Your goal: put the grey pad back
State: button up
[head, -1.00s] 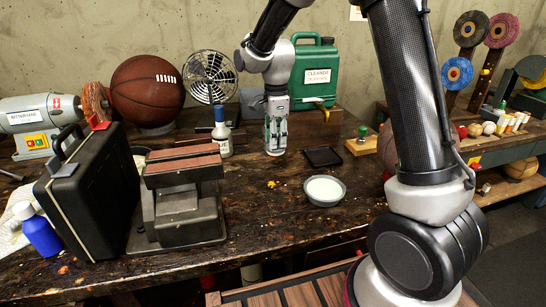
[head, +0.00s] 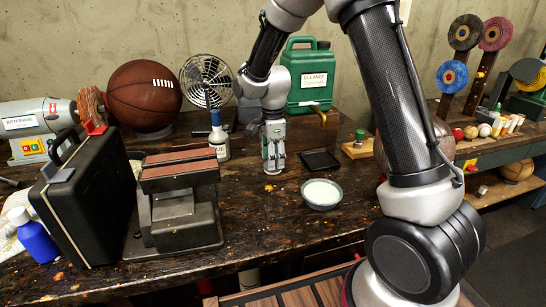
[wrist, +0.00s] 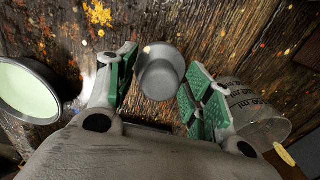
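The grey pad (wrist: 161,74), a short round grey piece with a smooth face, shows in the wrist view between the green-padded fingers of my gripper (wrist: 162,82). The fingers stand apart by about its width and appear shut on it. In the head view my gripper (head: 274,158) points down over the middle of the bench, left of a small black tray (head: 321,160). The pad is hard to make out there. I cannot tell from these frames how far it is above the wood.
A grey bowl of pale green liquid (head: 322,194) stands right of my gripper. A clear cup with markings (wrist: 258,112) is beside the right finger. A bottle (head: 219,137), fan (head: 207,80) and green cleaner can (head: 309,78) stand behind. The bench front has free room.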

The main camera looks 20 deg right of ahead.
jog(key=shift+r, duration=0.1)
notch_tip(320, 180, up, 11)
jog(key=s+d+r+n+t, duration=0.1)
jog(key=s+d+r+n, duration=0.35)
jog(key=s+r, duration=0.2)
jog(key=s+d+r+n+t, duration=0.1)
jog(key=s+d+n, duration=0.2)
jog(key=s, duration=0.4)
jog(key=s+d+r+n+t, duration=0.1)
jog(key=s+d+n, duration=0.3)
jog(key=s+n, duration=0.2)
jog(key=s+d+r+n+t, duration=0.1)
jog(key=s+d+n, duration=0.2)
jog(key=s, duration=0.6)
jog(key=shift+s+d+n, duration=0.2)
jog(key=shift+s+n, duration=0.05)
jog(key=shift+n, duration=0.5)
